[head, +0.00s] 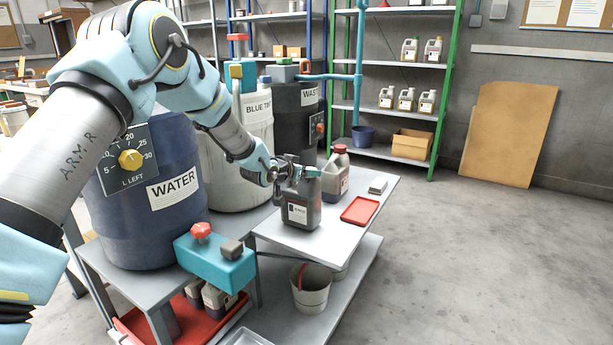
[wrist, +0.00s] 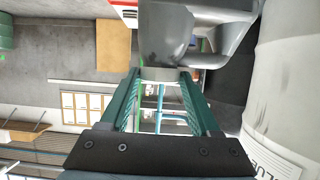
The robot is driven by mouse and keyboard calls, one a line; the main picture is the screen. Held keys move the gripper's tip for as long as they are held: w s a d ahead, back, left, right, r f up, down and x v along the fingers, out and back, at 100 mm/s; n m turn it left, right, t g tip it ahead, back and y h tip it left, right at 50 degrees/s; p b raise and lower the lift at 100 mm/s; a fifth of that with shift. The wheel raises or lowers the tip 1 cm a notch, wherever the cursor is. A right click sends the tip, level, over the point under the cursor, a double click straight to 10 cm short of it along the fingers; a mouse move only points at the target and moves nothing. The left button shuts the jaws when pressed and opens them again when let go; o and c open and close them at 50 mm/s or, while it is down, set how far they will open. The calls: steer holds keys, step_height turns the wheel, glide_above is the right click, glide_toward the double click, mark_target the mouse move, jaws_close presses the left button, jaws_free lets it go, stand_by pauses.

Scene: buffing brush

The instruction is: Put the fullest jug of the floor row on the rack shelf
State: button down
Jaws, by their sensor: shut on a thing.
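My gripper (head: 300,172) is shut on a dark grey jug (head: 301,207) with a white label, at the front bench top. The wrist view shows my gripper's green fingers (wrist: 162,82) around a grey part of the jug (wrist: 165,35). The jug looks about upright; I cannot tell whether its base touches the bench. A second jug (head: 336,178) with a dark red cap stands behind it. Several jugs (head: 213,296) sit low in a red tray at the lower left, partly hidden; their fill levels are unclear. The green-post rack (head: 400,105) holds several pale jugs on two shelves.
A blue WATER drum (head: 150,215), a BLUE TINT drum (head: 257,120) and a dark WASTE drum (head: 294,125) stand left of and behind the gripper. A red tray (head: 360,210) and small grey block (head: 378,186) lie on the bench. A bucket (head: 311,290) sits below. Floor at right is clear.

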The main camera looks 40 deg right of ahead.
steer(key=shift+d+f, duration=0.1)
steer(key=shift+f, duration=0.25)
steer(key=shift+c, duration=0.6)
jaws_free()
steer(key=shift+f, duration=0.15)
steer(key=v, duration=1.2)
steer(key=shift+a, duration=0.2)
